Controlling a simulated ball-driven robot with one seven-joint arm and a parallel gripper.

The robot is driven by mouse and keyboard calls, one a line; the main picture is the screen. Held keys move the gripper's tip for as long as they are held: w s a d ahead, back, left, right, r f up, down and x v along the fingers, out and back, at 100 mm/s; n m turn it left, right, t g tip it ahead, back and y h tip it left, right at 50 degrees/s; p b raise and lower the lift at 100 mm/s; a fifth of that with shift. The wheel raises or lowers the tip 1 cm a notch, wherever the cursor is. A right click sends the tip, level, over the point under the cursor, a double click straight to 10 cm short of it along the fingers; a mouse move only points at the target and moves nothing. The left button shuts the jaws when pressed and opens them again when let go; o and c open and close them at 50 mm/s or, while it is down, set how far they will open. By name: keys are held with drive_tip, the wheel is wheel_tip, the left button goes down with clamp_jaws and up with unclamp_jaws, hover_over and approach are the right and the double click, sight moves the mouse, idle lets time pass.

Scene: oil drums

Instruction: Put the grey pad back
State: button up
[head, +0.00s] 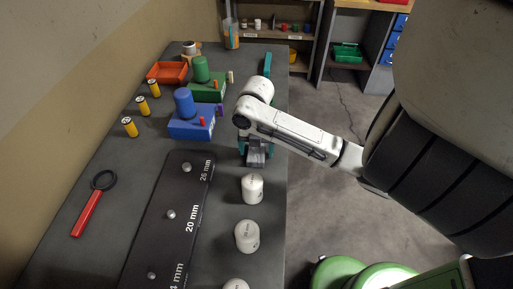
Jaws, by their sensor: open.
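My gripper (256,153) is at the right side of the dark bench, just beyond the nearest row of white cylinders. It is seen from above and behind, and my white arm reaches to it from the right. Its fingers are open, but they are small here and partly covered by the wrist. Dark grey and teal parts show at its end. I cannot tell whether a grey pad is among them, and no separate grey pad can be made out clearly elsewhere on the bench.
White cylinders (247,237) stand along the bench's right edge. A black board (178,215) with size labels and studs lies left of them. A blue block (190,128), green block (207,90), orange tray (167,72), yellow cylinders (141,106) and red-handled ring tool (87,213) are farther left.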

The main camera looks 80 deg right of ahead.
sight(257, 149)
wheel_tip(257, 149, up, 12)
drive_tip(key=shift+r, duration=0.15)
idle(0.3)
idle(1.5)
